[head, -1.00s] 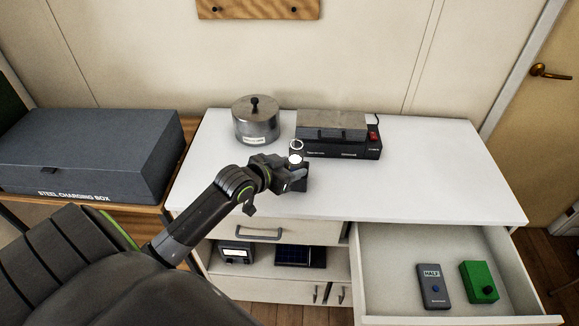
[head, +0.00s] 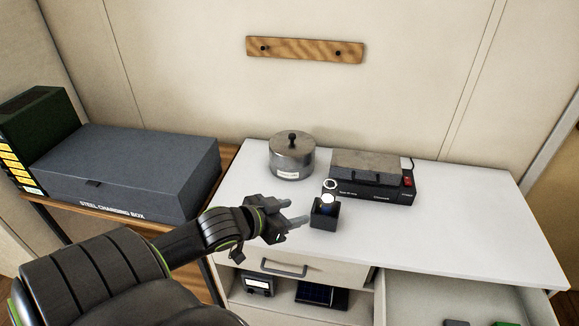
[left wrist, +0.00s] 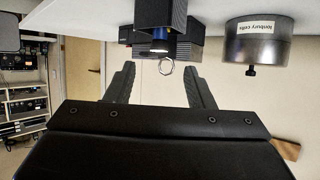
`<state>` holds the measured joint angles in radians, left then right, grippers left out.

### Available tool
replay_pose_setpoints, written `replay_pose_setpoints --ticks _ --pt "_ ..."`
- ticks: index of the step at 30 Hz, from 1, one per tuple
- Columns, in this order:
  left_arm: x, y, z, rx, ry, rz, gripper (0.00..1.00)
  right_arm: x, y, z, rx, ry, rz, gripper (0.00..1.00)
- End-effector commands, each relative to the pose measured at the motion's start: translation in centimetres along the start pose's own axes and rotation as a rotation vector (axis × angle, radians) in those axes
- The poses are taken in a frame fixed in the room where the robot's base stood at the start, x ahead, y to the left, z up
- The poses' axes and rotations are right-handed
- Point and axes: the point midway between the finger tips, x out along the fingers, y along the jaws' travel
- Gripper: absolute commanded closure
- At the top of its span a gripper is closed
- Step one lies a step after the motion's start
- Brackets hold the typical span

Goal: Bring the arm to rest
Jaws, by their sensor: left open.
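My left gripper (head: 290,213) is open and empty above the front left of the white cabinet top (head: 440,230). Its two fingers also show apart in the left wrist view (left wrist: 161,85), with nothing between them. A small black square holder (head: 324,217) stands on the cabinet top just right of the fingertips. A light-topped item with a ring (head: 329,184) sticks up from it. The holder (left wrist: 159,25) and ring (left wrist: 166,67) show upside down in the left wrist view, beyond the fingers. My right gripper is out of view.
A lidded metal pot (head: 291,158) and a black device with a red switch (head: 372,181) stand behind the holder. A steel charging box (head: 130,170) lies at left. An open drawer (head: 430,300) juts out at lower right. The cabinet top's right part is clear.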

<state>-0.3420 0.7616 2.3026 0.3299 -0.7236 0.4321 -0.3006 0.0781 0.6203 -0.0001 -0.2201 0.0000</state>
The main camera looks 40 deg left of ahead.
Motion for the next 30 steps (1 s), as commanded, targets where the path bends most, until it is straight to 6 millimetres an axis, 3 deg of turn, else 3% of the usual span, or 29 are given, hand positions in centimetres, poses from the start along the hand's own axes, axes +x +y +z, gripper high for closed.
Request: replay_pose_setpoints --ticks 21,25,30 --pt "-0.4 0.1 0.5 -0.001 -0.011 -0.007 0.52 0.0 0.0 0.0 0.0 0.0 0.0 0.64" --pt "-1.0 0.6 3.1 -0.005 -0.088 -0.052 0.52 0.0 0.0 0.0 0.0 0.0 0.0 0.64" --pt "-3.4 2.2 9.2 -0.013 -0.305 -0.147 0.52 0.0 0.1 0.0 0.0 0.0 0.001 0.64"
